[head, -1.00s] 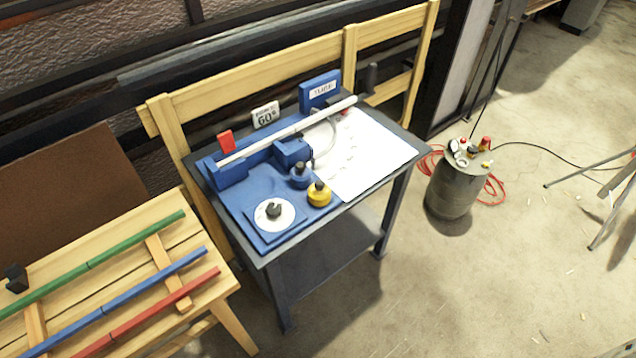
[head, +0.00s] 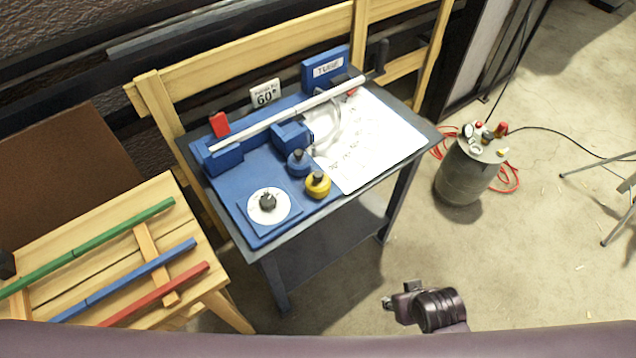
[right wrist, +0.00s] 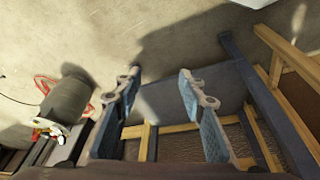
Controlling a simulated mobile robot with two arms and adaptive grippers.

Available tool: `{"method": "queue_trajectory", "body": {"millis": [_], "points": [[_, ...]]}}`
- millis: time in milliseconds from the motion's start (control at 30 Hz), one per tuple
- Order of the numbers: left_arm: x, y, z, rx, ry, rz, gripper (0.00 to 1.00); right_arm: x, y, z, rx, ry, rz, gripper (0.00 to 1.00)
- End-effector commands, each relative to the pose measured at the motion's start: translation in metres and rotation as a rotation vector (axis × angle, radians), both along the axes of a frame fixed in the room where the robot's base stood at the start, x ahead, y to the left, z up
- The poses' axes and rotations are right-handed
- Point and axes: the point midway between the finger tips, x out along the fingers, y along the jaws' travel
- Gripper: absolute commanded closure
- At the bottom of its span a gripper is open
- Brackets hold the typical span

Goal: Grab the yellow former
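My right gripper (head: 391,302) is in front of the bench, apart from the yellow former and nearer to me. In the right wrist view its two fingers (right wrist: 160,88) are spread, with nothing between them. That view shows the floor and bench legs, not the former. My left gripper is not in view.
The bench holds a white dial (head: 254,207), a long white rod (head: 280,118), a white sheet (head: 382,150) and a "60°" sign (head: 265,93). A wooden table (head: 110,240) with green, blue and red laths stands left. A grey drum (head: 464,176) stands right; floor between is clear.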

Motion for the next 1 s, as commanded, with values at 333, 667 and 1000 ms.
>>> {"method": "queue_trajectory", "body": {"millis": [333, 667, 1000], "points": [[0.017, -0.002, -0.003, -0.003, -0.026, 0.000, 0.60, 0.112, 0.012, 0.119, 0.031, -0.448, -0.008, 0.63], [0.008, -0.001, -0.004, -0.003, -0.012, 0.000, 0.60, 0.197, 0.062, 0.181, 0.200, -0.875, 0.135, 0.63], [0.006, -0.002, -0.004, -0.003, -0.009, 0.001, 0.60, 0.196, 0.133, 0.209, 0.537, -1.108, 0.487, 0.63]]}}
